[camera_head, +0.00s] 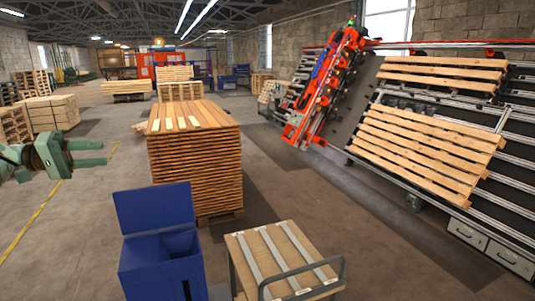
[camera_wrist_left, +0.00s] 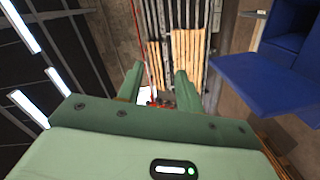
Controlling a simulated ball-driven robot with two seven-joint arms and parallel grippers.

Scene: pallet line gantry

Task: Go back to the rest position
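My left gripper (camera_head: 88,154) is green and reaches in from the left edge of the head view, held in the air left of the big pallet stack. Its two fingers are apart with nothing between them. In the left wrist view the gripper (camera_wrist_left: 160,85) also shows two spread green fingers with an empty gap. My right gripper is in neither view.
A tall stack of wooden pallets (camera_head: 195,165) stands mid-floor. In front are a blue bin with raised lid (camera_head: 160,265) and a wooden-topped cart (camera_head: 275,250). An orange-red gantry (camera_head: 325,85) and pallet panels (camera_head: 425,145) line the right. Floor at left is open.

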